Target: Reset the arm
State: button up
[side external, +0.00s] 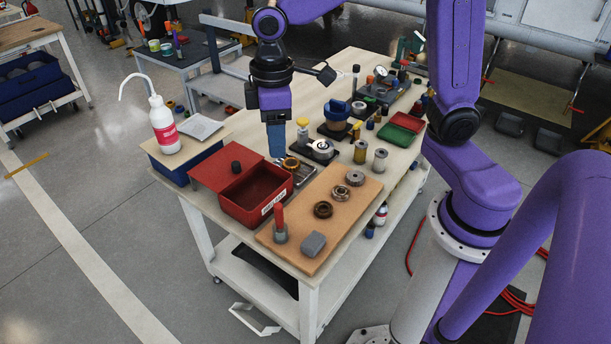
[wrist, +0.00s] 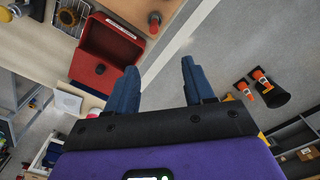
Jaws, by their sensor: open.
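My gripper (side external: 276,140) points down above the work table (side external: 335,90), near the back edge of the red box (side external: 262,207) in the side view. In the wrist view my gripper (wrist: 158,78) shows two blue fingers spread apart with nothing between them. The red box (wrist: 112,45) lies beyond the left finger there. Whether the fingertips clear the small metal tray just behind the red box is hard to tell from the side view.
A tan board (side external: 335,210) with metal rings, a red-handled tool (side external: 280,225) and a grey block (side external: 313,243) lies at the front. A white bottle (side external: 163,125) stands left. Orange cones (wrist: 265,88) stand on the floor.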

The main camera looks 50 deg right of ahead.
jog(key=s+d+f+n, duration=0.1)
jog(key=s+d, duration=0.2)
jog(key=s, duration=0.6)
jog(key=s+d+f+n, duration=0.1)
jog(key=s+d, duration=0.3)
jog(key=s, duration=0.6)
jog(key=shift+s+n, duration=0.2)
jog(key=shift+n, duration=0.5)
